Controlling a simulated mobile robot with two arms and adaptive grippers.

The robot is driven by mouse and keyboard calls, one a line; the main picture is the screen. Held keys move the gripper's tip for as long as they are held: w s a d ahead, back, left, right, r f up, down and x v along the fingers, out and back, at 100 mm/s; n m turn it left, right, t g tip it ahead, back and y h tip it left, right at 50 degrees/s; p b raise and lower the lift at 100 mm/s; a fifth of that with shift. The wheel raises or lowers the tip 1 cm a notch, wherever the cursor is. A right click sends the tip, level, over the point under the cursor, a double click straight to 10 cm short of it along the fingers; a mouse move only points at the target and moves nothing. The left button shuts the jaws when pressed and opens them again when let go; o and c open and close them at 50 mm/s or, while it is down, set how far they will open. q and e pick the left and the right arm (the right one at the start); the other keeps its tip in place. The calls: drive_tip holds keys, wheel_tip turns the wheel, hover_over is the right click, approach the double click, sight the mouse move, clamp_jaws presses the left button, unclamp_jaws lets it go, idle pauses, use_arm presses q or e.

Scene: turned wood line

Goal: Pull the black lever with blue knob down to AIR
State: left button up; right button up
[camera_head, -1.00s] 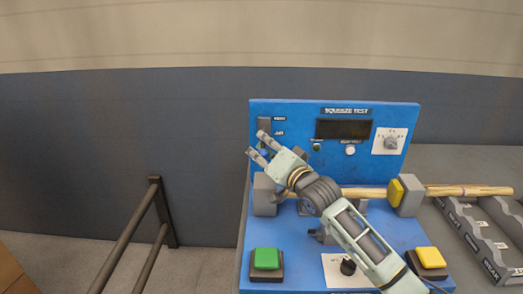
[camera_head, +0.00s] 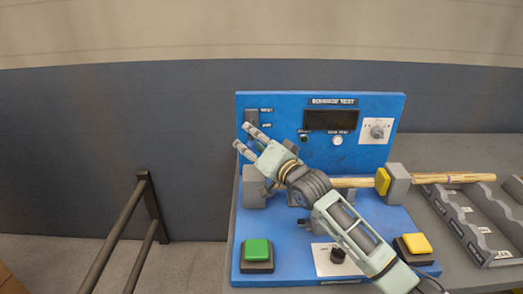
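The blue test panel (camera_head: 285,103) stands upright at the back of the bench unit. At its upper left is a dark lever plate (camera_head: 252,117) with two small labels beside it, the lower one seeming to read AIR. My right gripper (camera_head: 244,136) is in front of the panel's left edge, just below this plate. Its two fingers are apart, pointing up and left. The lever's blue knob is not clear to see; the fingers cover that area and blue shows on blue. I cannot tell whether the fingers touch the lever. My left gripper is not in view.
A wooden rod (camera_head: 440,178) runs through grey holders with a yellow pad (camera_head: 382,181). A green button (camera_head: 257,250) and a yellow button (camera_head: 416,243) are at the front. Grey racks (camera_head: 462,215) stand right. A dark railing (camera_head: 128,215) is at left.

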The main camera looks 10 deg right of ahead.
drive_tip(key=v, duration=1.1)
drive_tip(key=shift+f, duration=0.1)
